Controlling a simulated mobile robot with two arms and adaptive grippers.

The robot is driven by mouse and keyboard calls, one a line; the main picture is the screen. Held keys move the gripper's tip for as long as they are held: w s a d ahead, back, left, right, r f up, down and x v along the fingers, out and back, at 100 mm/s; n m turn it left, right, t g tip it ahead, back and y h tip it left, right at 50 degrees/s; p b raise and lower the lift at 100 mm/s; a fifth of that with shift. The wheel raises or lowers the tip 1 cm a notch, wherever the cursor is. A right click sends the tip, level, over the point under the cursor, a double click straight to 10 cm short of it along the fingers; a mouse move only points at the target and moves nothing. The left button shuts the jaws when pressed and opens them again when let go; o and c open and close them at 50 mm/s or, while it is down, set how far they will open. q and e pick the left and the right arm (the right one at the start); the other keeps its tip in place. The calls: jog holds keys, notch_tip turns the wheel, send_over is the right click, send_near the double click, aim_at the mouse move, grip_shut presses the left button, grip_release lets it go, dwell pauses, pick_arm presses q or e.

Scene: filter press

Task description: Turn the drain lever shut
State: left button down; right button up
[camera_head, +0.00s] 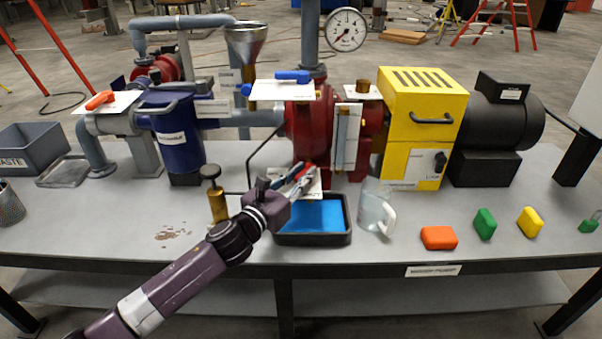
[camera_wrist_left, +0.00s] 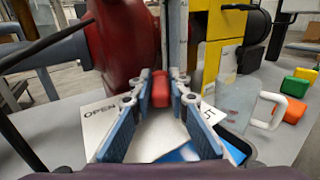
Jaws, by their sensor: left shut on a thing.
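The drain lever has a red handle (camera_wrist_left: 160,90), low on the front of the red pump body (camera_head: 308,120). In the left wrist view the handle stands between the tips of my left gripper (camera_wrist_left: 160,95), which is shut on it. In the head view my left gripper (camera_head: 295,178) reaches the handle (camera_head: 306,170) above a black tray (camera_head: 311,239) with blue liquid. A white label plate (camera_wrist_left: 105,122) behind the fingers reads OPEN on its left part; its right part is mostly hidden by the fingers. My right gripper is not in view.
A clear jug (camera_head: 374,210) stands right of the tray. A brass oiler (camera_head: 215,195) stands to the left, near the blue strainer (camera_head: 172,135). Orange (camera_head: 438,238), green (camera_head: 484,224) and yellow (camera_head: 530,222) blocks lie on the right of the bench. The front left is mostly clear.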

pick_arm(q)
jog(key=n+t+y, duration=0.1)
jog(key=y, duration=0.1)
jog(key=d+n+t+y, duration=0.1)
jog(key=n+y, duration=0.1)
jog(key=y, duration=0.1)
jog(key=d+n+y, duration=0.1)
jog(key=n+y, duration=0.1)
jog(key=y, duration=0.1)
jog(key=shift+s+t, duration=0.3)
jog(key=shift+t, duration=0.1)
jog(key=shift+d+n+y+p, duration=0.1)
jog(key=shift+n+y+p, duration=0.2)
jog(key=shift+n+y, duration=0.45)
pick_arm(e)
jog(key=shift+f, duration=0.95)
pick_arm(q)
jog(key=shift+y, duration=0.25)
jog(key=c, duration=1.8)
grip_release()
jog(key=shift+c, duration=0.2)
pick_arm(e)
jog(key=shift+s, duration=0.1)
pick_arm(q)
jog(key=shift+s, duration=0.1)
